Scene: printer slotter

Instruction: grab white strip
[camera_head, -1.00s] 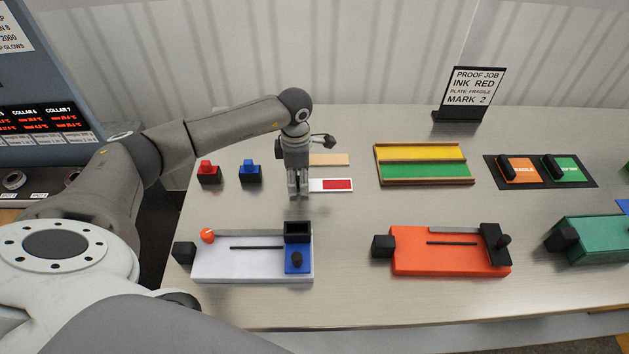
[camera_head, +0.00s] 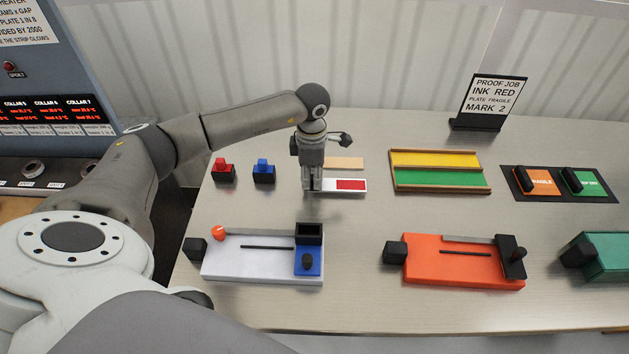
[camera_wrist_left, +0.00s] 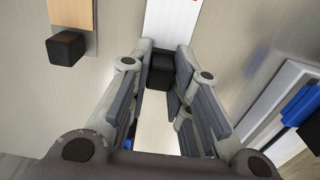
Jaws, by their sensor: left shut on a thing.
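The white strip (camera_head: 328,186) with a red patch lies on the table in the head view. In the left wrist view its white end (camera_wrist_left: 170,22) shows at the top, with a black block (camera_wrist_left: 161,72) at that end. My left gripper (camera_head: 312,186) points down at the strip's left end. It is shut on the black block, which sits between its fingers (camera_wrist_left: 160,80) in the wrist view. The strip looks to be at table level; I cannot tell whether it is lifted. My right gripper is not in view.
A tan strip (camera_head: 345,163) lies just behind. Red (camera_head: 223,171) and blue (camera_head: 263,172) stamps stand to the left. In front are a white-blue device (camera_head: 240,265) and an orange device (camera_head: 450,270). A yellow-green tray (camera_head: 440,188) and a sign (camera_head: 490,97) are to the right.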

